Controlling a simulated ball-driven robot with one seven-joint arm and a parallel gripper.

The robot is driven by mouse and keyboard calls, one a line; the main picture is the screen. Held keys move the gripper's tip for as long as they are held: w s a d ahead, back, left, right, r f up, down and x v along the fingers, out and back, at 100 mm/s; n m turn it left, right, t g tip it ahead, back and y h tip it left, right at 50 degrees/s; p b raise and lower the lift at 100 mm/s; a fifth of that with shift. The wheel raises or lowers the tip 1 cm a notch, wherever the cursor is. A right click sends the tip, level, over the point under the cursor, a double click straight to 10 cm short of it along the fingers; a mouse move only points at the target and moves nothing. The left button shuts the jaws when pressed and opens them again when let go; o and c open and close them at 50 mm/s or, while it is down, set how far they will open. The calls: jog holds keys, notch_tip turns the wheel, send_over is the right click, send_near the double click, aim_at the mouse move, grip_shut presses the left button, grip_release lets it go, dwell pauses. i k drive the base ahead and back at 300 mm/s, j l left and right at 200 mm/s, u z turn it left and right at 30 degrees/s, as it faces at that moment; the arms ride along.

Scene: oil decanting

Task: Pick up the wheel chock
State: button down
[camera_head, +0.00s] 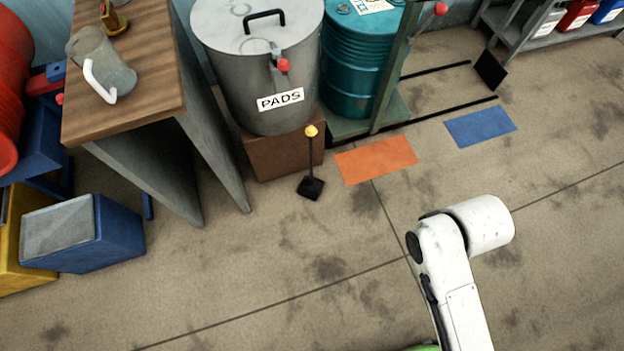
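A small black block with an upright dark rod and a yellow knob, which looks like the wheel chock (311,188), stands on the floor in the head view. It is just in front of the brown plinth under the grey PADS bin, left of the orange floor patch. My white arm reaches up from the lower right, well right of and below the chock. My gripper is not visible, so whether it is open or shut does not show.
The PADS bin (235,85) stands on a brown plinth (275,158). A teal drum (355,65) stands on a green-framed trolley. A wooden-topped bench (150,75) with a grey jug (112,75) and a blue bin (110,235) are left. The floor between the chock and my arm is clear.

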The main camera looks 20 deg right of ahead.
aim_at(310, 187)
jog(key=i+j+u, duration=0.15)
jog(key=i+j, duration=0.15)
jog(key=i, duration=0.15)
jog(key=i+j+u, duration=0.15)
jog(key=i, duration=0.35)
jog(key=i+j+u, duration=0.15)
jog(key=i, duration=0.35)
jog(key=j, duration=0.1)
